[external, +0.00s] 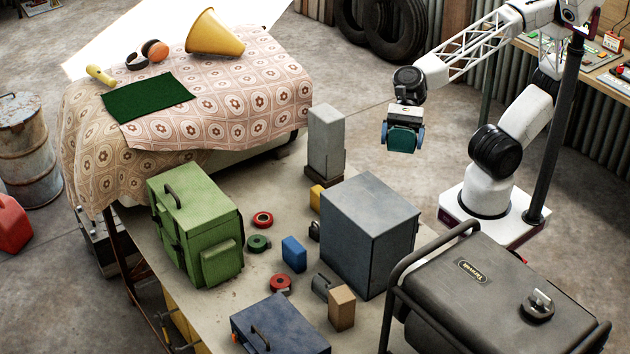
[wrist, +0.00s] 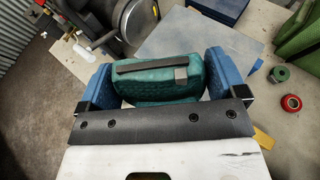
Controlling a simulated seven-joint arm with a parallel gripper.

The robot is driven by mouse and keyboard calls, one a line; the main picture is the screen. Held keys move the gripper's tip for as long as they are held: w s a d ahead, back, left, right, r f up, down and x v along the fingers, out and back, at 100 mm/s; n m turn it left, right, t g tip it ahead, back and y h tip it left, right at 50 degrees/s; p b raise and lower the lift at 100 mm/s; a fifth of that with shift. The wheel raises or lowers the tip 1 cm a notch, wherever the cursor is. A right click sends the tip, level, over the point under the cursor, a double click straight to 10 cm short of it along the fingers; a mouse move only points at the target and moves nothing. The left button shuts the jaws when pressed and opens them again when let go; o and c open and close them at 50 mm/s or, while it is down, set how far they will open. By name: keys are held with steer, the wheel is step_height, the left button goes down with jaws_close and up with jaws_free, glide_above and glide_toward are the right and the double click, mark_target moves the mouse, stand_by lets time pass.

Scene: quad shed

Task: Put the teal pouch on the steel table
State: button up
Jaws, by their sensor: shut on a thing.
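The teal pouch (external: 403,140) hangs in the air in my gripper (external: 403,134), right of the tall grey block. In the wrist view, the pouch (wrist: 150,82) has a dark strip and a small grey tab. It sits between the two blue finger pads of my gripper (wrist: 158,78), which is shut on it. A pale, worn tabletop (external: 190,305) with boxes and tools lies below and left of the pouch. It looks like the steel table, but its material is hard to tell. The pouch is clear of every surface.
On the tabletop stand a green case (external: 195,230), a large grey box (external: 368,235), a tall grey block (external: 326,140), a navy case (external: 280,325) and several tape rolls and small blocks. A black machine with a tubular frame (external: 490,290) stands front right. A patterned cloth (external: 225,110) covers the surface behind.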

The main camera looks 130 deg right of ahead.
steer(key=s, duration=0.3)
steer(key=shift+s+a+f+n+g+y, duration=0.2)
steer(key=shift+a+n+g+y, duration=0.1)
steer(key=shift+a+n+y, duration=0.1)
steer(key=shift+s+f, duration=0.15)
steer(key=shift+f, duration=2.4)
glide_above(369, 202)
steer(key=shift+f, duration=0.7)
steer(key=shift+f, duration=1.75)
steer(key=shift+f, duration=0.15)
